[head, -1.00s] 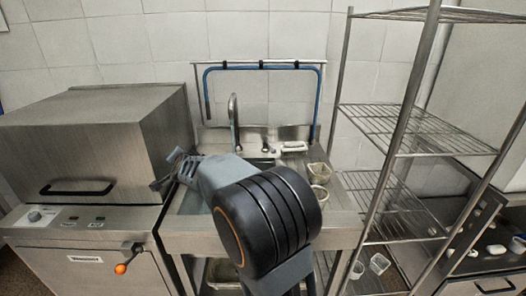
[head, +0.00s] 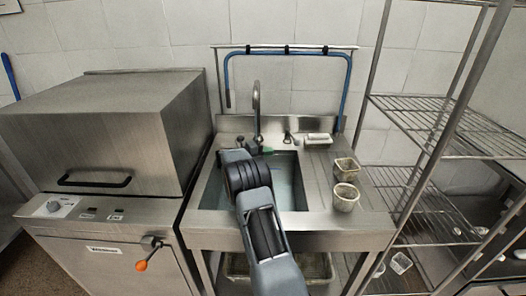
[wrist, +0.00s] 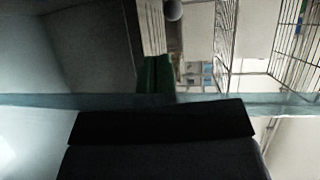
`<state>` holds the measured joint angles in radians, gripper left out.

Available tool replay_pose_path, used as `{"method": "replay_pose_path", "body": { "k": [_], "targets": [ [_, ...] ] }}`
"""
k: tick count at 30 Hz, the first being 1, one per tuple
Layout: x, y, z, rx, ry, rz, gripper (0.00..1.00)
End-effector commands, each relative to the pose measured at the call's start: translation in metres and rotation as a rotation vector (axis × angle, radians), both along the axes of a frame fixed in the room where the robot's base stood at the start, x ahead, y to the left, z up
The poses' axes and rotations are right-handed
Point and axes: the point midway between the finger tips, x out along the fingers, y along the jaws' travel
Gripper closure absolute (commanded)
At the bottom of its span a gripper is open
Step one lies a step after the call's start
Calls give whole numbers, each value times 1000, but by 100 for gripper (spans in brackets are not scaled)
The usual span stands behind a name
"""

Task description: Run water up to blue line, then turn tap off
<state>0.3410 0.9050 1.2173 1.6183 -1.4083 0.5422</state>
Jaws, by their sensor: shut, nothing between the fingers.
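The steel sink (head: 212,193) stands in the middle of the head view, with a tall curved tap spout (head: 257,100) at its back edge. A small tap handle (head: 289,138) sits right of the spout. The basin (head: 288,183) looks blue-grey inside; I cannot tell the water level, and no stream shows. I cannot make out a blue line. My arm reaches over the basin and hides its left part and my gripper in the head view. In the wrist view a dark block, which looks like my gripper (wrist: 160,145), fills the bottom; it is shut and empty.
Two perforated baskets (head: 345,197) stand on the drainboard right of the basin. A white dish (head: 318,138) and a green item (head: 266,150) lie at the back. A steel dishwasher (head: 105,140) blocks the left; a wire rack (head: 440,125) stands at right.

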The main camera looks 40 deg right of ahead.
Motion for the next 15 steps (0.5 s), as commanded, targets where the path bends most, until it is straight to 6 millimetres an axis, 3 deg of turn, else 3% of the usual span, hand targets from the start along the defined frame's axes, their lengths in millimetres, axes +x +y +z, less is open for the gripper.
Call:
{"method": "replay_pose_path", "body": {
  "k": [6, 15],
  "targets": [
    [-10, -41, -5, 0, 2, -1, 100],
    [-17, -79, -2, 0, 1, 5, 100]
  ]
}}
